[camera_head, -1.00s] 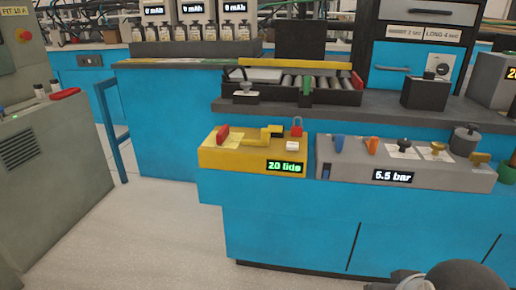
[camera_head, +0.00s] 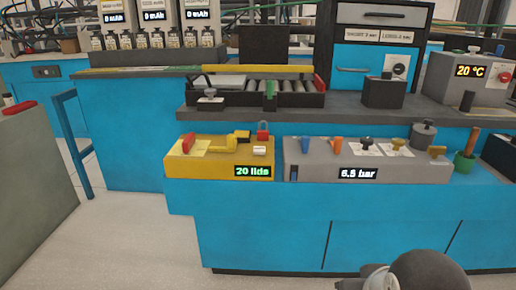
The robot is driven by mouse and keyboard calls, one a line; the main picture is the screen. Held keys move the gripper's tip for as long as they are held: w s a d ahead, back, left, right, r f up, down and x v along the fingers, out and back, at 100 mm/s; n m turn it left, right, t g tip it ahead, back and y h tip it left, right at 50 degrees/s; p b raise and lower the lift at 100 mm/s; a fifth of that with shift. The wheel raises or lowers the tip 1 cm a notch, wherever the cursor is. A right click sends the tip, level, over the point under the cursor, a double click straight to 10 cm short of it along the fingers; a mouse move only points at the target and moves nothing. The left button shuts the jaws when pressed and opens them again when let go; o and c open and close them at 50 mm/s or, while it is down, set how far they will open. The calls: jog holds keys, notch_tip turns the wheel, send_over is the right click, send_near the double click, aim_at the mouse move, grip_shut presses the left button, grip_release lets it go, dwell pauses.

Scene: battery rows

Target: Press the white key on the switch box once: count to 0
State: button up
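The yellow switch box (camera_head: 205,171) stands on the blue bench at the middle left. Its display (camera_head: 253,171) reads "20 lids" in green. A small white key (camera_head: 260,151) sits on its top at the right, in front of a red padlock-shaped part (camera_head: 263,131). A red lever (camera_head: 188,143) and a yellow handle with a black end stand on the same box. A rounded dark grey part of my arm shows at the bottom right edge. My gripper's fingers are not in view.
A grey box (camera_head: 315,173) reading "6.5 bar", with several knobs, stands just right of the yellow box. Behind is a dark shelf with a roller tray (camera_head: 285,97). A green pot (camera_head: 464,163) stands further right. Open floor (camera_head: 120,240) lies at the lower left.

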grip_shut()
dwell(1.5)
